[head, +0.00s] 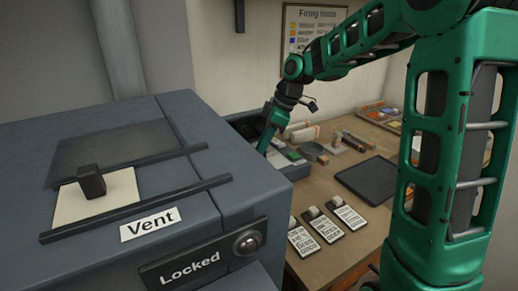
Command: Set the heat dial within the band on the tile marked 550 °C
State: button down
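A blue-grey kiln-like box (175,220) fills the left and front of the head view. No heat dial and no tile marked 550 °C can be made out.
The box carries a "Vent" label (150,224), a dark knob (91,181) on a pale plate between two rails, and a "Locked" label (189,267). The wooden table (345,247) holds several written cards, a dark flat pad (370,179) and blocks. A "Firing" poster (313,30) hangs behind.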

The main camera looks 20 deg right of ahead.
jog(key=shift+w+d+n, duration=0.15)
jog(key=shift+n, duration=0.15)
dwell(0.4)
jog(key=c, duration=1.7)
grip_release()
jog(key=shift+r, duration=0.1)
jog(key=v, duration=1)
jog(key=shift+d+r, duration=0.2)
